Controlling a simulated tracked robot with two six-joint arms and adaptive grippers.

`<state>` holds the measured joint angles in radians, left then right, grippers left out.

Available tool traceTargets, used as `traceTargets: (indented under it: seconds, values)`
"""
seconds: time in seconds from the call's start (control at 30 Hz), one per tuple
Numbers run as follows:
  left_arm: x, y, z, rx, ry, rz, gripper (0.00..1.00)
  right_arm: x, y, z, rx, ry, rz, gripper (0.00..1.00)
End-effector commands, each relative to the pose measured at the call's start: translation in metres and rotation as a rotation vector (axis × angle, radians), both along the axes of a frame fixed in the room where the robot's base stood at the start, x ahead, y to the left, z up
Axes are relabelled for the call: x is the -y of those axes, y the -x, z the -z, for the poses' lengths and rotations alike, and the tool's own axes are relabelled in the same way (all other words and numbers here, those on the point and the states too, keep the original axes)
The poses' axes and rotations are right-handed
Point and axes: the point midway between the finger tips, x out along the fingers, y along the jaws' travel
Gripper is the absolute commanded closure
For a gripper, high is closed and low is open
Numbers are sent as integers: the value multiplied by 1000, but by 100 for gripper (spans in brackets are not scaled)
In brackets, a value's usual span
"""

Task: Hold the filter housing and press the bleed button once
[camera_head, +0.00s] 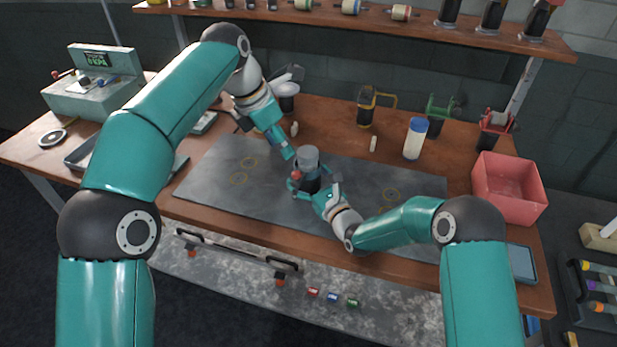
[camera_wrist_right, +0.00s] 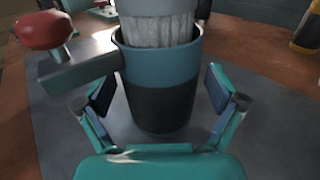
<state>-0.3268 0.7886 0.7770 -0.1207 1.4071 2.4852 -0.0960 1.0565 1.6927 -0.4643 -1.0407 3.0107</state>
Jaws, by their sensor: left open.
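The filter housing (camera_head: 308,180) stands upright on the grey mat, with a grey-white cap on top. In the right wrist view the housing (camera_wrist_right: 160,90) is a blue-grey cup with a dark lower band. The red bleed button (camera_wrist_right: 42,29) sits on a grey side arm at the housing's left; it also shows in the head view (camera_head: 297,174). My right gripper (camera_wrist_right: 160,95) has one finger on each side of the housing, with a narrow gap visible at both sides. My left gripper (camera_head: 286,150) is open, above and left of the housing, close to the button.
A blue-capped white bottle (camera_head: 414,140) and a yellow-and-black device (camera_head: 366,108) stand behind the mat (camera_head: 225,175). A red bin (camera_head: 509,190) is at the right. A pale green gauge unit (camera_head: 90,95) is at the far left. The mat is otherwise clear.

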Motion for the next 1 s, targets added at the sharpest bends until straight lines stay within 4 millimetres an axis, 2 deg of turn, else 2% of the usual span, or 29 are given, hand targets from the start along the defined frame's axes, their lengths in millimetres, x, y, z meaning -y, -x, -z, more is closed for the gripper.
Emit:
traceTargets:
  seconds: [0.03, 0.37, 0.63, 0.77, 1.0]
  values:
    - [0, 0, 0, 0, 0, 0, 58, 0, 0, 0, 0, 0, 0, 19]
    - [0, 0, 0, 0, 0, 0, 58, 0, 0, 0, 0, 0, 0, 74]
    - [0, 0, 0, 25, -16, 80, 100, 0, 0, 0, 1, 1, 0, 74]
    - [0, -2, 0, 78, -51, 231, 100, 0, 0, 0, 1, 1, 0, 74]
    - [-5, -9, 1, 234, -183, 683, 100, 0, 0, 0, 0, 0, -1, 74]
